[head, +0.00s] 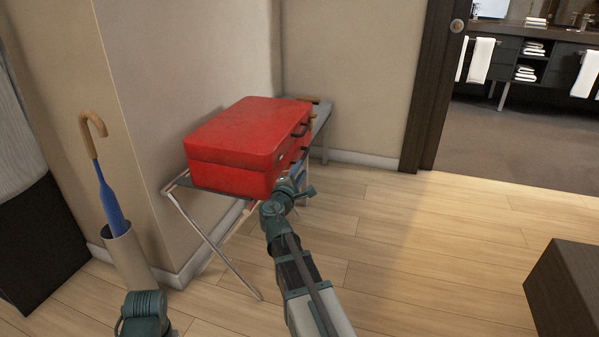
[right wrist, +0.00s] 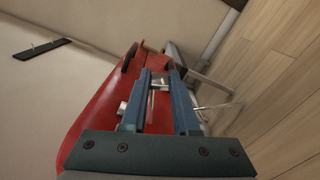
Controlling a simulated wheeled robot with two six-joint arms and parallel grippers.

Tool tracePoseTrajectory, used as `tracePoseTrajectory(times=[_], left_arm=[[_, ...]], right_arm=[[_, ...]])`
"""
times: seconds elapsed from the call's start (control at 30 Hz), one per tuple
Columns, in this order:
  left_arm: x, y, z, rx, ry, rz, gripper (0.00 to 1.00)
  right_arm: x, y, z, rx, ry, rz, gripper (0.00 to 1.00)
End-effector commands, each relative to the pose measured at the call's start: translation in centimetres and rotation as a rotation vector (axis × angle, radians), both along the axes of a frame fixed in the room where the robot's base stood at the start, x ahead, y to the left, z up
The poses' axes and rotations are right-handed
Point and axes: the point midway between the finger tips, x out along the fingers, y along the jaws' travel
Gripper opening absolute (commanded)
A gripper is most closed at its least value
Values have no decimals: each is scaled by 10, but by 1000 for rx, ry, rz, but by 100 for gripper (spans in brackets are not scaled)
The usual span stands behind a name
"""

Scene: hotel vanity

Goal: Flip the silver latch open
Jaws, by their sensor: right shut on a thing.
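A red suitcase (head: 237,143) lies flat with its lid down on a folding luggage stand. It also shows in the right wrist view (right wrist: 95,118). My right gripper (head: 301,186) is at the suitcase's front side, near its lower near corner. In the right wrist view its two blue fingers (right wrist: 160,74) reach along that side and are shut on the silver latch (right wrist: 157,88), a small pale metal piece between them. The fingers hide part of it. In the head view the arm hides the latch. My left gripper is out of view.
The luggage stand (head: 213,243) has thin metal legs below the suitcase. A blue umbrella (head: 110,207) stands in a holder (head: 131,258) at the left. A dark block-shaped piece of furniture (head: 565,290) is at the lower right. The wooden floor between is clear.

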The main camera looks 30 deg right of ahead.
Motion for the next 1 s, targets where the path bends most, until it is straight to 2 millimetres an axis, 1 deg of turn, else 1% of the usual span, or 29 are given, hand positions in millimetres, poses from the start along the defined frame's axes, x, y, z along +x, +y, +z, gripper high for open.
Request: tracePoseTrajectory(times=[0.2, 0.23, 0.37, 0.4, 0.77, 0.87, 1.0], left_arm=[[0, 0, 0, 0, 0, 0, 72], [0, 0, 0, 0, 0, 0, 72], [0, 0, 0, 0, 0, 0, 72], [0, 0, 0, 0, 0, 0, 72], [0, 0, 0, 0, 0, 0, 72], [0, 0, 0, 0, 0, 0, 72], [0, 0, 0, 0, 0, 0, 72]], right_arm=[[-1, 0, -1, 3, -1, -1, 0], [-1, 0, -1, 3, -1, -1, 34], [-1, 0, -1, 3, 0, -1, 57], [-1, 0, -1, 3, 0, -1, 59], [-2, 1, 0, 1, 1, 0, 59], [-6, 3, 0, 1, 1, 0, 59], [-16, 9, 0, 1, 1, 0, 59]])
